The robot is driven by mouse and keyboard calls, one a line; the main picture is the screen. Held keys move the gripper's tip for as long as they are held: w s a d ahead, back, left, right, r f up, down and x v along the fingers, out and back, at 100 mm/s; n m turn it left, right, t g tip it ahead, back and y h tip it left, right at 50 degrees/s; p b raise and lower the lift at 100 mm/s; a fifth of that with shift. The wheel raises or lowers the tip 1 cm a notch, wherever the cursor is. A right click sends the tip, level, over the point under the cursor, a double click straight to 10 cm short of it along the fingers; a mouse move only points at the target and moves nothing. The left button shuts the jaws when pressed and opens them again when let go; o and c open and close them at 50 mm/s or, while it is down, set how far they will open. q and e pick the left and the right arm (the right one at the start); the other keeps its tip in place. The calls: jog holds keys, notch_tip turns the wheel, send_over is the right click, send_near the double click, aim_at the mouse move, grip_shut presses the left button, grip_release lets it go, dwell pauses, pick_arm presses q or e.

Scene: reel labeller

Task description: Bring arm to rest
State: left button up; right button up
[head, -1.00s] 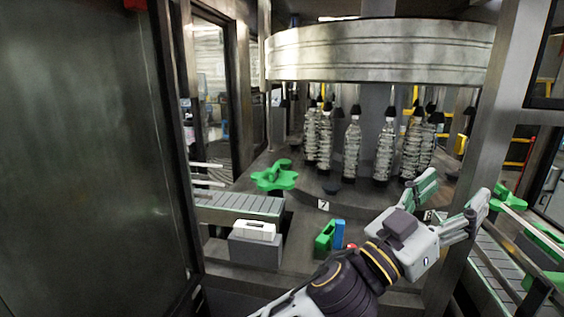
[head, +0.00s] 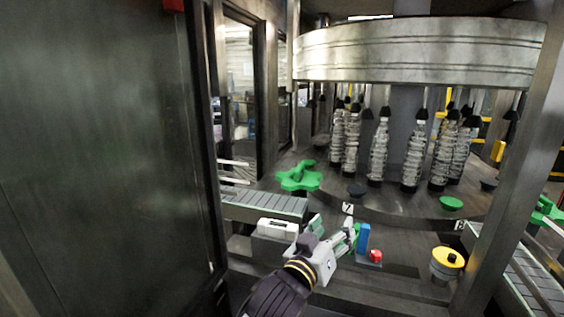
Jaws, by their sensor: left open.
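My left arm comes in from the bottom of the head view. Its gripper (head: 336,236) is open, with its two green-padded fingers apart and nothing seen between them. It is low in front of the labelling machine, beside the white box (head: 278,228) and just left of a blue block (head: 363,238). The gripper hides part of the ledge behind it. My right gripper does not show.
Clear bottles (head: 378,152) hang in a ring under the metal drum (head: 420,52). A green star wheel (head: 299,177) and a conveyor (head: 265,206) stand at left. A red button (head: 376,256) and yellow-topped reel (head: 447,262) are at right. A dark door panel (head: 95,150) fills the left side.

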pick_arm(q)
jog(key=s+a+f+n+g+y, duration=0.3)
jog(key=a+f+y, duration=0.4)
jog(key=a+f, duration=1.2)
jog(key=s+a+f+m+g+y, duration=0.25)
jog(key=s+a+f+g, duration=0.65)
jog(key=s+a+f, duration=0.8)
jog(key=s+d+f, duration=0.1)
jog(key=s+f, duration=0.1)
jog(key=f, duration=1.4)
jog(key=s+d+f, duration=0.1)
jog(key=s+f, duration=0.1)
jog(key=f, duration=1.4)
jog(key=s+a+f+g, duration=0.1)
jog(key=s+a+f, duration=0.1)
jog(key=s+f, duration=0.8)
jog(key=s+a+f+g, duration=0.1)
jog(key=s+a+f, duration=0.1)
jog(key=s+f, duration=0.7)
jog(key=shift+s+f+y, duration=0.35)
jog(key=shift+s+f, duration=0.05)
jog(key=shift+s, duration=1.05)
